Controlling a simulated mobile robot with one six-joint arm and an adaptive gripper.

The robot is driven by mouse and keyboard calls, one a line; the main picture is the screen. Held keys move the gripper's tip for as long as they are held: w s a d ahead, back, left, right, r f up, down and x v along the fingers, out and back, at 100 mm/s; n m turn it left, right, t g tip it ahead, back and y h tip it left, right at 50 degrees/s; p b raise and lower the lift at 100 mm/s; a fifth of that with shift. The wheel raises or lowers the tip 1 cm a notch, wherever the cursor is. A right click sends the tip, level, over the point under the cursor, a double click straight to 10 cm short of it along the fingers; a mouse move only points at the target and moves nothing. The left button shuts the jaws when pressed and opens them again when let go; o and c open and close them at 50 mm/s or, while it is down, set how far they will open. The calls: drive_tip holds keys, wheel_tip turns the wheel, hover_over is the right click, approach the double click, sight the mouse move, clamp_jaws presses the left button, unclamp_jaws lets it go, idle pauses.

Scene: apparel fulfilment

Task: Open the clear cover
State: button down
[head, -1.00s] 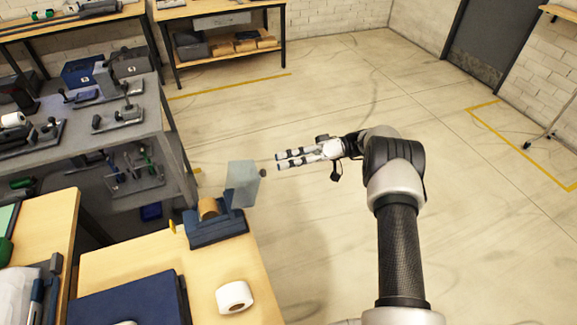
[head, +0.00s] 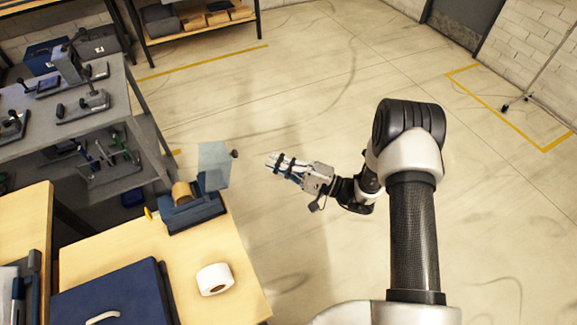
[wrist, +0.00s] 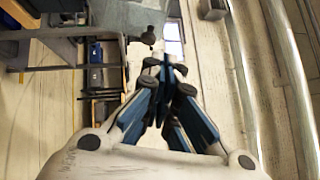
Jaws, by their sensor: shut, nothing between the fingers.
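The clear cover (head: 213,165) is a pale see-through panel with a dark round knob (head: 235,154) at its right edge. It stands raised, tilted up from the blue dispenser (head: 192,213), which holds a tan roll (head: 181,192). My gripper (head: 270,160) is to the right of the knob, apart from it, out over the floor beside the table. Its fingers are together and hold nothing. In the wrist view the knob (wrist: 148,35) shows just beyond the fingertips (wrist: 165,66) of my gripper.
The light wood table (head: 240,270) carries a white roll (head: 214,279) and a dark blue case (head: 115,296). A grey workbench (head: 70,125) with several clamp-like tools stands at the left. The floor right of the table is clear.

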sight(232, 154)
drive_tip(key=s+b+x, duration=0.1)
drive_tip(key=x, duration=0.6)
drive_tip(key=shift+s+a+r, duration=0.3)
drive_tip(key=shift+s+a, duration=0.2)
drive_tip(key=shift+s, duration=0.2)
drive_tip(key=r+p, duration=0.1)
drive_tip(key=s+a+r+n+h, duration=0.1)
drive_tip(key=a+r+n+h+p, duration=0.1)
drive_tip(key=shift+s+a+r+g+p, duration=0.2)
drive_tip(key=shift+s+r+g+p, duration=0.05)
drive_tip(key=shift+r+g+p, duration=0.15)
drive_tip(key=shift+s+a+r+n+h, duration=0.15)
drive_tip(key=shift+s+a+n+h, duration=0.15)
drive_tip(key=shift+a+n+h, duration=0.15)
